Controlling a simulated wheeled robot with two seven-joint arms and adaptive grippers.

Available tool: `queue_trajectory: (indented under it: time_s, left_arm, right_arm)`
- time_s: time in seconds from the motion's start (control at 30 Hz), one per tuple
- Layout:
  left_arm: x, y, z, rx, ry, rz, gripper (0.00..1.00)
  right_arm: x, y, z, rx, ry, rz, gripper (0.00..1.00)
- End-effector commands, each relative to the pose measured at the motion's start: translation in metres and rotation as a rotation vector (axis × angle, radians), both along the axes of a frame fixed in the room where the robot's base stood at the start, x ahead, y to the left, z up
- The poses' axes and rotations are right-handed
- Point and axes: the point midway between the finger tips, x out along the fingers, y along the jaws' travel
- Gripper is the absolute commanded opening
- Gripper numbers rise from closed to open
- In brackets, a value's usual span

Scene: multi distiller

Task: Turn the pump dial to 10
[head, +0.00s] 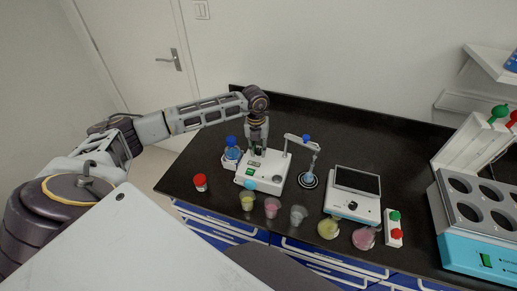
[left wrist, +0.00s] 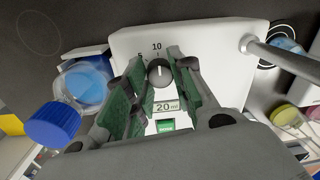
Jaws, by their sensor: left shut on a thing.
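The pump (head: 263,184) is a white box on the black bench, and its top also shows in the left wrist view (left wrist: 205,45). Its dial (left wrist: 159,73) is a dark round knob with "5" and "10" printed around its upper side. The knob's light mark appears to point up at the "10". Below it are a label reading "20 ml" (left wrist: 166,107) and a green switch (left wrist: 166,125). My left gripper (head: 257,150) points down over the pump, with its green-padded fingers (left wrist: 158,85) shut on the dial, one on each side. The head view hides the dial. My right gripper is out of view.
A blue-capped bottle (head: 232,150) stands close left of the pump. A jointed white tube arm (head: 300,141) rises at its right. Several small beakers stand in front, with a screen device (head: 354,190) and a rack machine (head: 478,215) further right.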

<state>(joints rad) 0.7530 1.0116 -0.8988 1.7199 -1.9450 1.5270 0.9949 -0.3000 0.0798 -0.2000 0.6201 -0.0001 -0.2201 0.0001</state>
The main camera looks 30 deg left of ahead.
Motion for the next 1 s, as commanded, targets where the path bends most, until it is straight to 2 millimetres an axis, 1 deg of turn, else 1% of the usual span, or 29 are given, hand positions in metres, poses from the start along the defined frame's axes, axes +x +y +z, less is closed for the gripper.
queue_trajectory:
  time_s: [0.33, 0.37, 0.53, 0.87, 1.0]
  left_arm:
    - [0.0004, 0.0005, 0.0008, 0.0, -0.001, 0.004, 0.0]
    - [0.0004, 0.0005, 0.0008, 0.0, -0.001, 0.004, 0.26]
    - [0.0003, 0.0004, 0.0006, 0.0, -0.001, 0.003, 0.47]
    - [0.0001, 0.0001, 0.0006, 0.0, 0.0, 0.003, 0.47]
    - [0.0004, 0.0002, 0.0045, -0.001, -0.001, 0.003, 0.47]
  right_arm:
    - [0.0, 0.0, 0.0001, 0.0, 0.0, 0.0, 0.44]
    - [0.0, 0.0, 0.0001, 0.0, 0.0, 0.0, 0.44]
    - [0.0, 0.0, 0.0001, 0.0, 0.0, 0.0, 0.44]
    - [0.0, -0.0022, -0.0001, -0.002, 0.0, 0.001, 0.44]
    - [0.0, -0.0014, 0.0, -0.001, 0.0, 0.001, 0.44]
